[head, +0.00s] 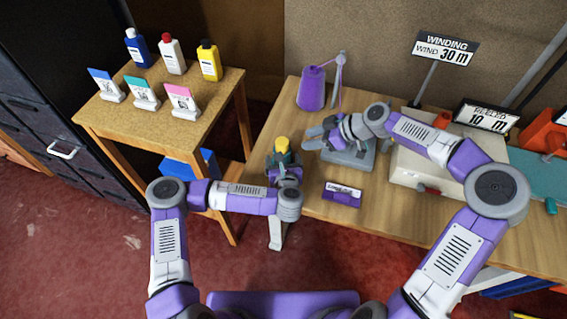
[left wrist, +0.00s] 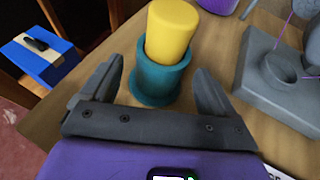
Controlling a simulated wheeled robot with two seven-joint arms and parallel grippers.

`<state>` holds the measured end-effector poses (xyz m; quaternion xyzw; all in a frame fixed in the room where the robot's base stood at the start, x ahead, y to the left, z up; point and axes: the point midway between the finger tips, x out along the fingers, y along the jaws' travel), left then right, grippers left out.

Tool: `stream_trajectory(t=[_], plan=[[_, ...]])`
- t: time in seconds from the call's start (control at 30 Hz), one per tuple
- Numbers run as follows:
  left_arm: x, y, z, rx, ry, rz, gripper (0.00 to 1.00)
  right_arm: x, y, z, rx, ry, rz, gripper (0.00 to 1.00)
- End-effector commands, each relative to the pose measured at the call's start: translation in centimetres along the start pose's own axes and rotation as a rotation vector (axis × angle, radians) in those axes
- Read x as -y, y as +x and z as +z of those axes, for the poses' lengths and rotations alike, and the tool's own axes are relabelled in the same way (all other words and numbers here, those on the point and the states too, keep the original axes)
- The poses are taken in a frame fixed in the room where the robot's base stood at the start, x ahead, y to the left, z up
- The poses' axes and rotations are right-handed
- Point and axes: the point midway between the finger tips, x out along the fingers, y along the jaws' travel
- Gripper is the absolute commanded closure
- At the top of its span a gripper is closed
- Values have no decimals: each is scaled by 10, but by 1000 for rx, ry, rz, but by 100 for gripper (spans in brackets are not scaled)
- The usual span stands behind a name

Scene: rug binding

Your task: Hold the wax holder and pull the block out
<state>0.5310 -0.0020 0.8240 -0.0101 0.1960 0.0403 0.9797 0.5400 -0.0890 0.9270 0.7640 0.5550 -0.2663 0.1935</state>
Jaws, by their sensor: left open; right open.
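The wax holder is a teal cup with a flared base, upright on the wooden table in the left wrist view (left wrist: 158,82). The yellow wax block (left wrist: 171,30) stands in it, its top well above the rim. In the head view the block (head: 282,145) shows above my left gripper, which hides most of the holder (head: 292,158). My left gripper (left wrist: 155,82) is open, with one finger on each side of the holder; a gap shows on the left side. My right gripper (head: 308,138) is open and empty, just right of the block and apart from it.
A grey device (head: 350,158) lies under my right gripper, with a purple cone (head: 312,90) behind it. A purple label box (head: 343,194) sits near the front edge. A beige machine (head: 408,165) stands right. A side table (head: 138,122) with bottles and cards stands left.

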Motion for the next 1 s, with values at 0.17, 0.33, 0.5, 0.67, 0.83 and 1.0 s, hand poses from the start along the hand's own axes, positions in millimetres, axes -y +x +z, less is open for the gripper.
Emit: stream_trajectory(t=[0.17, 0.33, 0.5, 0.67, 0.83, 1.0], plan=[[0, 29, 0, 1, 2, 2, 11, 0, 0, 0, 0, 0, 0, 57], [0, 49, 0, 1, 2, 1, 11, 0, 0, 0, 0, 0, 0, 57], [0, 58, 0, 3, 5, -1, 11, 0, 0, 0, 0, 0, 0, 57], [0, 58, 0, 3, 5, -2, 11, 0, 0, 0, 0, 0, 0, 57], [0, 58, 0, 3, 5, -2, 25, 0, 0, 0, 0, 0, 0, 57], [0, 58, 0, 3, 5, -2, 51, 0, 0, 0, 0, 0, 0, 57]])
